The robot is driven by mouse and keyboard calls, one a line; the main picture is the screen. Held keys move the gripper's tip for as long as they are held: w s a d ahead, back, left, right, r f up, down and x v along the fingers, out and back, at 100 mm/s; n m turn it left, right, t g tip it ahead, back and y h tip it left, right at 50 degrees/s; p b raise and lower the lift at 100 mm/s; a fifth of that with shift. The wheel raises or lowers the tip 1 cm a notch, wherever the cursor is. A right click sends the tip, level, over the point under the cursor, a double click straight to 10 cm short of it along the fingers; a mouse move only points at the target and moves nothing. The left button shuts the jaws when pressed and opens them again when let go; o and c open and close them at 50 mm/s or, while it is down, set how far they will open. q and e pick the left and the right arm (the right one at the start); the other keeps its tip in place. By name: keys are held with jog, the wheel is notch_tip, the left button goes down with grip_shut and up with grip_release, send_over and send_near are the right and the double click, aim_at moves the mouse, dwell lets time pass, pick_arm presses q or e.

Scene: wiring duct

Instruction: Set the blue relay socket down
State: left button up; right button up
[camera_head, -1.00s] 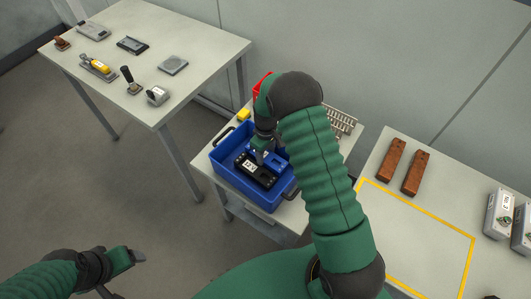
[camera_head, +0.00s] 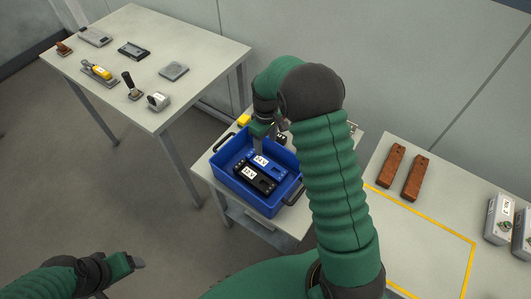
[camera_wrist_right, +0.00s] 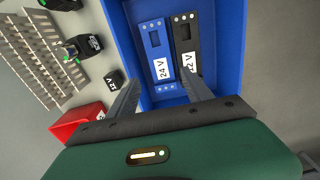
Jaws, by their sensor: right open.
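The blue relay socket (camera_head: 268,167), labelled 24 V, lies in the blue bin (camera_head: 236,193) beside a black relay socket (camera_head: 253,181) labelled 12 V. In the right wrist view the blue socket (camera_wrist_right: 158,45) and black socket (camera_wrist_right: 187,38) lie side by side, lengthwise. My right gripper (camera_head: 261,145) is open and empty above the bin. In its wrist view its fingertips (camera_wrist_right: 160,80) point at the blue socket's near end, apart from each other. My left gripper (camera_head: 122,274) is low at the left, away from the bin; its jaw opening is unclear.
A red container (camera_wrist_right: 80,122), a black block (camera_wrist_right: 113,78) and grey slotted duct (camera_wrist_right: 40,55) stand beside the bin. A yellow-outlined area (camera_head: 425,235) on the right table is largely clear, near brown blocks (camera_head: 391,165). The left table (camera_head: 200,50) holds several parts.

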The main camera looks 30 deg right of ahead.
jog(key=s+a+r+m+t, duration=0.1)
jog(key=s+a+r, duration=0.1)
jog(key=s+a, duration=0.4)
jog(key=s+a+r+m+t, duration=0.1)
jog(key=s+a+r+m, duration=0.1)
jog(key=s+a, duration=0.4)
jog(key=s+r, duration=0.1)
jog(key=s, duration=0.3)
jog(key=shift+s+a+r+m+t, duration=0.15)
jog(key=shift+s+r+m+t, duration=0.1)
jog(key=shift+r+m+t, duration=0.1)
jog(key=shift+s+a, duration=0.1)
jog(key=shift+s, duration=0.05)
jog(key=shift+a, duration=0.1)
